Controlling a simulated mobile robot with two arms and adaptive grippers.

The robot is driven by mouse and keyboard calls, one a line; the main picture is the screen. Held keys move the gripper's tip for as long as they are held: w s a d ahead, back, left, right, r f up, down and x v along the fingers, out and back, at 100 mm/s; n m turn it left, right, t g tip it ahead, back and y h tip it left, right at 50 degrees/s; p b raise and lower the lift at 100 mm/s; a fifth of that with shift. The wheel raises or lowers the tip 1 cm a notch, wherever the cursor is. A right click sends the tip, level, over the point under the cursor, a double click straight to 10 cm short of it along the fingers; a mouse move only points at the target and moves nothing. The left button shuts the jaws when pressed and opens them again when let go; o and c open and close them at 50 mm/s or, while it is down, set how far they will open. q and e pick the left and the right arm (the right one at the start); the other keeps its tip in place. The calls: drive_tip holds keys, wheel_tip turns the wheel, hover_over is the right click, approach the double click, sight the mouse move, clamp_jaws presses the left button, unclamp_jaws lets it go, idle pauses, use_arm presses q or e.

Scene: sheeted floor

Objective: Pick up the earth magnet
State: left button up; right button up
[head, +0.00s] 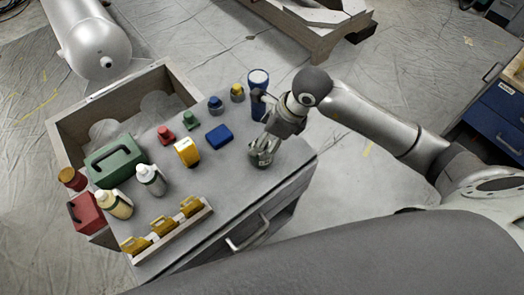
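I cannot tell for sure which piece is the earth magnet. Several small knobbed pieces stand in a row on the grey cabinet top: a red one (166,134), a green one (190,121), a blue-topped one (215,104) and a yellow-topped one (237,92). My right gripper (263,152) points down near the right end of the top, to the right of a blue block (219,136). Its fingers are too small to show whether they are open or what is between them. My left gripper is not in view.
A blue torch-like cylinder (259,80) stands close behind my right wrist. A yellow device (187,152), bottles (150,179), a green case (114,160) and a rack with yellow pieces (163,227) fill the left part. The top's front right is clear.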

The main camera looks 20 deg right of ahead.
drive_tip(key=shift+x, duration=1.05)
drive_tip(key=shift+s+p+x, duration=0.1)
drive_tip(key=shift+p+x, duration=0.25)
drive_tip(key=shift+x, duration=1)
drive_tip(key=shift+s+p+x, duration=0.15)
drive_tip(key=shift+p+x, duration=0.15)
drive_tip(key=shift+x, duration=1.1)
drive_tip(key=shift+d+f, duration=0.1)
drive_tip(key=shift+d, duration=0.05)
drive_tip(key=c, duration=1.3)
